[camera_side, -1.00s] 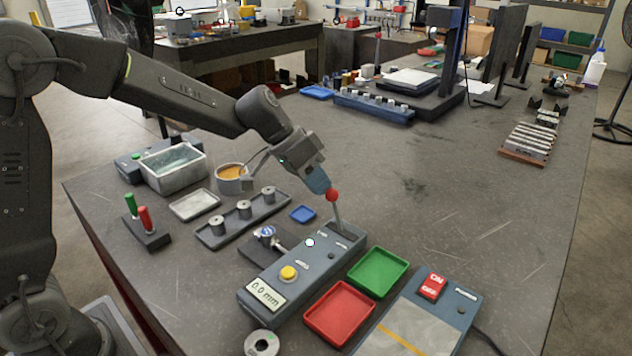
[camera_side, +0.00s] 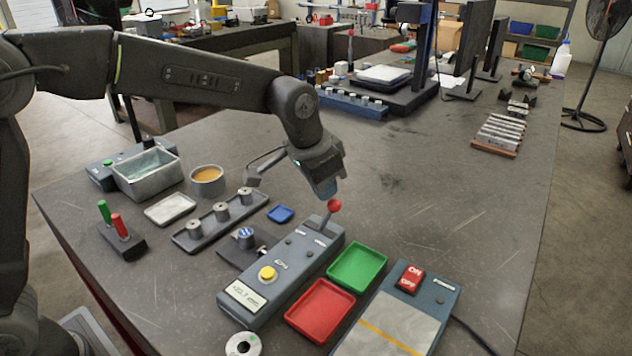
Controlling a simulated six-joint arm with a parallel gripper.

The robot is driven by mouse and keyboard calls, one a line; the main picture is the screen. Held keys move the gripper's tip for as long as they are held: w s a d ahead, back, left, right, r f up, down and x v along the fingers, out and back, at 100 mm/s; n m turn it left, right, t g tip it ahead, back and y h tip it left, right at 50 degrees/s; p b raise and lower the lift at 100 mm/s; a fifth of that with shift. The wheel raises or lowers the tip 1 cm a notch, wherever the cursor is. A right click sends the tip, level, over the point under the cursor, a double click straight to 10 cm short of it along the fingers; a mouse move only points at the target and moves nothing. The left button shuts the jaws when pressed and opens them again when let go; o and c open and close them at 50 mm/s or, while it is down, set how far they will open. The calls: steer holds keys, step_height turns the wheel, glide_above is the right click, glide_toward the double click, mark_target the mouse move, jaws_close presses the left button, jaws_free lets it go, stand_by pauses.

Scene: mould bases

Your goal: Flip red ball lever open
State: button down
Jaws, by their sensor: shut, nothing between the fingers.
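The red ball (camera_side: 334,206) tops a short lever at the far end of a grey-blue control box (camera_side: 284,268). The lever leans up and to the right from its slot. My gripper (camera_side: 326,189) is shut and empty, pointing down just above and left of the ball. I cannot tell whether its tip touches the ball. The box also carries a yellow button (camera_side: 267,273) and a small display (camera_side: 245,296) at its near end.
Green (camera_side: 358,266) and red (camera_side: 320,310) trays lie right of the box. An ON/OFF unit (camera_side: 412,276) stands front right.

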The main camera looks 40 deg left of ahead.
steer(key=shift+d, duration=0.45)
stand_by(0.3)
steer(key=w+a+v, duration=0.1)
steer(key=v, duration=1.1)
steer(key=shift+w, duration=0.2)
steer(key=shift+a+r, duration=0.1)
steer(key=shift+r, duration=0.05)
steer(key=s+a+n+t, duration=0.1)
steer(key=s+a+n, duration=0.2)
steer(key=s+a, duration=0.7)
steer(key=s+a+f+n, duration=0.1)
steer(key=s+f, duration=0.3)
steer(key=s, duration=0.2)
steer(key=s+a+f+t+y, duration=0.1)
steer(key=s+f, duration=0.3)
steer(key=s, duration=0.3)
steer(key=shift+s+f+n, duration=0.15)
steer(key=shift+s+n, duration=0.1)
steer(key=shift+n, duration=0.15)
